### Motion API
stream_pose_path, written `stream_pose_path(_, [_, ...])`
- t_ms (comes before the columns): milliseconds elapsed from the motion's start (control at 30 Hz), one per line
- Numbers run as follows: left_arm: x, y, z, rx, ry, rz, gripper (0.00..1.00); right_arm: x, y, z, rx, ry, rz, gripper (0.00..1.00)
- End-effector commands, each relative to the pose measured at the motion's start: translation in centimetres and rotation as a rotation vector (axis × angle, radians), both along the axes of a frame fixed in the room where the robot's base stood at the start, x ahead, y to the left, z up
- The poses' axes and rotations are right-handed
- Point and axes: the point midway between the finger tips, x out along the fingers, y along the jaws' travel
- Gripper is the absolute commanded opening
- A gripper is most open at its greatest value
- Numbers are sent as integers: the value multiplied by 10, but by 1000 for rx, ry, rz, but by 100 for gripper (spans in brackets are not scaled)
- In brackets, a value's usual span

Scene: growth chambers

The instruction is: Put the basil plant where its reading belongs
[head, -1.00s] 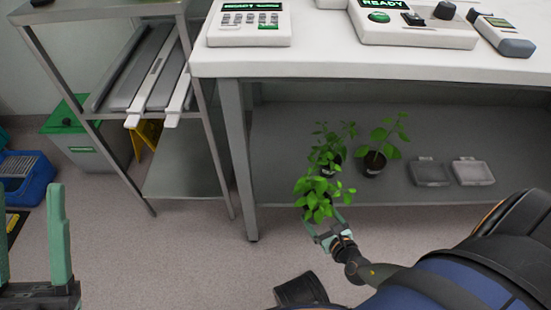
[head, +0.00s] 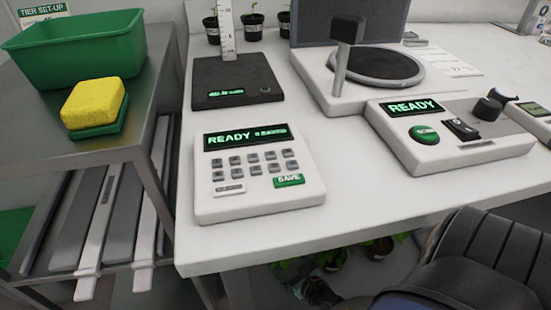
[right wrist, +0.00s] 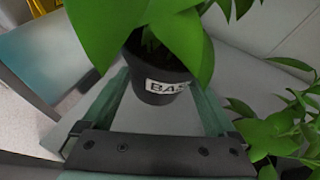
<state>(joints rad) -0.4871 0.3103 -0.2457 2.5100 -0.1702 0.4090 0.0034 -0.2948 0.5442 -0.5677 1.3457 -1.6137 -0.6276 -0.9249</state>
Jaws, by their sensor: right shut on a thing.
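Broad green leaves hide the pot's top. My right gripper (right wrist: 166,90) is shut on the pot, with a green finger on each side. In the head view my right gripper (head: 318,292) is low, beneath the bench's front edge and mostly hidden. The keypad unit (head: 260,205) shows "READY" and smaller text that I cannot read surely. The black scale (head: 237,98) has a small green display, too small to read. My left gripper is out of view.
The white bench (head: 290,240) overhangs the lower shelf, where other leafy plants (right wrist: 270,135) stand close on the right. A "READY" console (head: 450,145), a round-plate device (head: 370,65) and small pots (head: 253,27) occupy the bench. A steel cart (head: 120,150) carries a green tub and yellow sponge.

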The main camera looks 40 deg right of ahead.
Motion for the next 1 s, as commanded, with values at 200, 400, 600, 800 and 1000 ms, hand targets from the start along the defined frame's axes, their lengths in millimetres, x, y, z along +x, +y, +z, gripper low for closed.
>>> stream_pose_path(200, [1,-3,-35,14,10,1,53,1,0,-43,0,-1,-1,5])
stream_pose_path(400, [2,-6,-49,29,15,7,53,1,0,-61,-1,-3,-1,5])
stream_pose_path(600, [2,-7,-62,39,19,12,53,1,0,-78,0,-2,0,5])
stream_pose_path(800, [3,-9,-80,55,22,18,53,1,0,-100,-1,-2,-1,5])
stream_pose_path(1000, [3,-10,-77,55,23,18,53,1,0,-97,-1,-3,-1,5])
